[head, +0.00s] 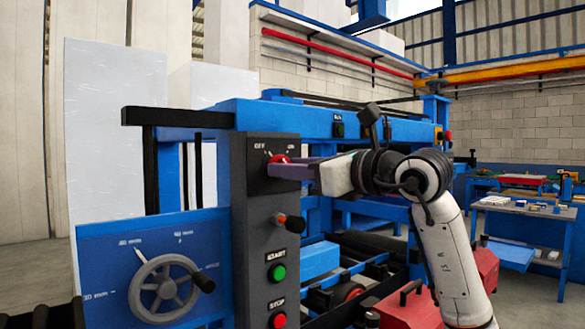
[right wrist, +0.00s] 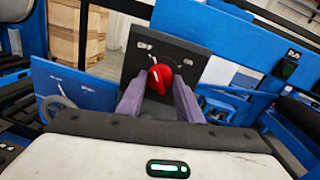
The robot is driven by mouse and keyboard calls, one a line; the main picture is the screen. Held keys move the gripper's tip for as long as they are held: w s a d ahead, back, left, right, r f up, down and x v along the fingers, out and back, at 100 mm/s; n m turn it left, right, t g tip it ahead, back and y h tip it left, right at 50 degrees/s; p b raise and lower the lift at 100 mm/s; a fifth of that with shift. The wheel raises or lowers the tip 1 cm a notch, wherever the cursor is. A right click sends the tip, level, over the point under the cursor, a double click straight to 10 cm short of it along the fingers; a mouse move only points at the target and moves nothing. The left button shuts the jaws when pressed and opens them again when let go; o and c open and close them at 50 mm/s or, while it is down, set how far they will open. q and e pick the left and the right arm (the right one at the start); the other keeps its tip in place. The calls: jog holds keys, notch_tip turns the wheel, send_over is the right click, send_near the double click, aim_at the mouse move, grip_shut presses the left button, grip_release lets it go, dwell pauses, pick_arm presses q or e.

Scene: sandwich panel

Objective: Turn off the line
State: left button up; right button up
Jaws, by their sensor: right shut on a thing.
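A dark grey control panel stands at the middle of the head view (head: 272,215). Near its top is a red rotary switch (head: 279,159), between the labels OFF at left and ON at right. My right gripper (head: 290,168) reaches in from the right, its purple fingers shut on the switch. In the right wrist view the red knob (right wrist: 160,78) sits between the two finger ends (right wrist: 158,98). Its exact pointing is hard to tell. My left gripper is not seen.
A blue panel with a grey handwheel (head: 165,287) stands left of the control panel. The blue machine frame (head: 300,118) runs behind. A red box (head: 440,295) lies below my right arm. Blue workbenches (head: 525,212) stand at the far right.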

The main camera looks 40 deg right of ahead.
jog(key=shift+n, duration=1)
jog(key=o, duration=1)
jog(key=shift+o, duration=0.2)
jog(key=s+d+b, duration=0.1)
jog(key=s+b, duration=0.2)
jog(key=s, duration=0.7)
jog(key=shift+d+r, duration=0.2)
jog(key=shift+d, duration=0.1)
jog(key=shift+s, duration=0.1)
